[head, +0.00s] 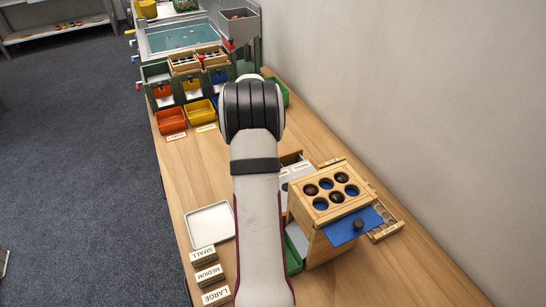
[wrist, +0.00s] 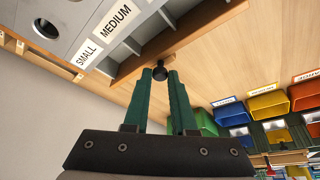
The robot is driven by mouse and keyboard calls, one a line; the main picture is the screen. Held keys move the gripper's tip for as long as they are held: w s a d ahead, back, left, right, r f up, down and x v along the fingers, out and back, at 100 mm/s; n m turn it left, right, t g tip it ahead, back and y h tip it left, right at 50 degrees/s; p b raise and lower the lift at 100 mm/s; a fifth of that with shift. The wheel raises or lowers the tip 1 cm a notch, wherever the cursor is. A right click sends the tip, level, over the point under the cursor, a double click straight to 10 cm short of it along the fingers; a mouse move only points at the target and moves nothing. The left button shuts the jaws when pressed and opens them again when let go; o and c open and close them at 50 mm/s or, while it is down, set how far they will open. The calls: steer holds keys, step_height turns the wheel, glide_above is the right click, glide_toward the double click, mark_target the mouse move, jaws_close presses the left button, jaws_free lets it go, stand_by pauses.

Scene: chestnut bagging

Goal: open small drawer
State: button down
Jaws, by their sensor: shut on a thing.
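The knob sits on a wooden drawer front (wrist: 178,42). Behind that front is a grey panel with a SMALL label (wrist: 88,52) and a MEDIUM label (wrist: 115,20). In the head view, my arm hides the gripper and knob. Part of the grey-topped unit (head: 295,171) shows right of my arm.
A wooden box (head: 318,207) with round holes and a blue slide (head: 348,229) stands right of my arm. A white tray (head: 210,224) and SMALL, MEDIUM and LARGE blocks (head: 208,274) lie left. Orange (head: 171,121) and yellow (head: 200,111) bins stand further back.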

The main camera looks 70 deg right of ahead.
steer(key=w+d, duration=0.5)
steer(key=c, duration=0.7)
jaws_free()
steer(key=shift+c, duration=0.2)
steer(key=v, duration=1.5)
steer(key=shift+a+r, duration=0.25)
steer(key=shift+r, duration=0.1)
